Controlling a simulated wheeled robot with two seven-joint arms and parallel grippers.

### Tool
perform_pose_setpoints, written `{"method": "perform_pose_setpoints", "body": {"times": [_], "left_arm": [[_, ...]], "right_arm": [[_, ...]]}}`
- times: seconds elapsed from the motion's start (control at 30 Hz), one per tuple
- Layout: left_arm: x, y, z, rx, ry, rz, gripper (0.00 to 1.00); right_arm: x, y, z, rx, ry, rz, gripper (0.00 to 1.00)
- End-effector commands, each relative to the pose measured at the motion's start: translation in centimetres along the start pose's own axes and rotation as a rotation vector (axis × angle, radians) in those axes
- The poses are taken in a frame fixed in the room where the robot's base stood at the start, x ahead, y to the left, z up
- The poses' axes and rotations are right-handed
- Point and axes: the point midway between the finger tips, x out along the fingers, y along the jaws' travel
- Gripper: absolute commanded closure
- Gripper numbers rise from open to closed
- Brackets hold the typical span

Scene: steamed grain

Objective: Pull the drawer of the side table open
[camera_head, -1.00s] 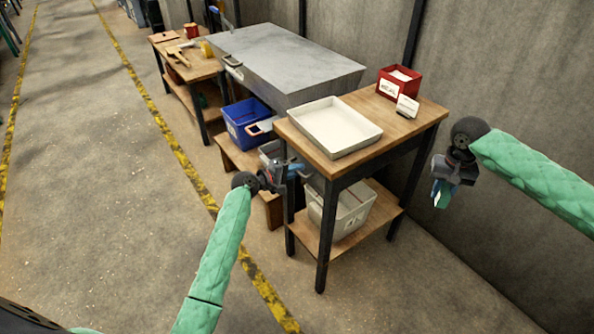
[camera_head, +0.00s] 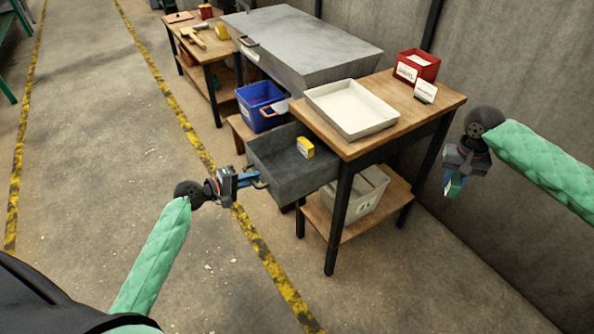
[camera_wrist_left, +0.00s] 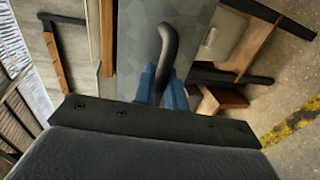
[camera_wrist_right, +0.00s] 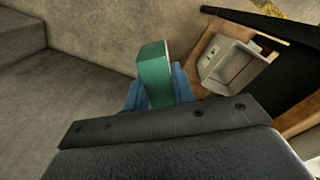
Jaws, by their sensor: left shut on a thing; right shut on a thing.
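The side table (camera_head: 437,91) stands right of centre in the head view. Its grey drawer (camera_head: 290,180) is out of the table's left side, and its inside shows. A small yellow box (camera_head: 305,147) is in the drawer. My left gripper (camera_head: 250,179) is shut on the drawer handle (camera_wrist_left: 168,55), a dark curved bar on the drawer front in the left wrist view. My right gripper (camera_head: 453,184) is shut on a green block (camera_wrist_right: 155,75) and holds it in the air to the right of the table.
A white tray (camera_head: 385,124), a red bin (camera_head: 430,70) and a white card (camera_head: 426,91) are on the table top. A pale bin (camera_head: 372,190) is on its lower shelf. A blue bin (camera_head: 247,95) stands beyond the drawer. The floor left of my left gripper is clear.

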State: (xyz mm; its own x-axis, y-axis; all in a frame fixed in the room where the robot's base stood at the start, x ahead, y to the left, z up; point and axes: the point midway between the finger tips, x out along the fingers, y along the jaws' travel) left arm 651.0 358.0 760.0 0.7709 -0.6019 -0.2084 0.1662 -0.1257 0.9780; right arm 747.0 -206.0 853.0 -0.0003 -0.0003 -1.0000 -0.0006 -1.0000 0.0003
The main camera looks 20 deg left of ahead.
Motion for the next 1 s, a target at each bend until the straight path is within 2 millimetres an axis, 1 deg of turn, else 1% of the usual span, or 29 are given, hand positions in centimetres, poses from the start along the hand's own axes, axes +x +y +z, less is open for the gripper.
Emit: {"method": "perform_pose_setpoints", "body": {"times": [0.03, 0.1, 0.3, 0.43, 0.77, 0.8, 1.0], "left_arm": [[-0.8, -0.6, 0.1, -0.002, -0.002, -0.004, 1.0], [-1.6, -0.7, 0.1, -0.001, -0.002, -0.004, 1.0], [-3.2, -0.9, 0.1, -0.001, -0.001, -0.003, 1.0], [-3.5, -1.0, 0.1, -0.002, -0.002, -0.002, 1.0], [-3.5, -1.0, 0.1, -0.002, -0.002, -0.002, 1.0], [-3.5, -1.0, 0.1, -0.002, -0.002, -0.002, 0.83], [-3.5, -0.9, 0.1, -0.001, -0.001, -0.001, 0.83]], "right_arm": [[0.3, 0.0, 0.0, 0.0, 0.0, 0.0, 0.98], [0.4, 0.0, 0.0, 0.0, 0.0, 0.0, 0.98], [0.6, 0.0, 0.0, 0.0, 0.0, 0.0, 0.98], [0.6, 0.0, 0.0, 0.0, 0.0, 0.0, 0.98], [0.6, 0.0, 0.0, 0.0, 0.0, 0.0, 0.98], [0.6, 0.0, 0.0, 0.0, 0.0, 0.0, 0.98], [0.6, 0.0, 0.0, 0.0, 0.0, 0.0, 0.98]]}}
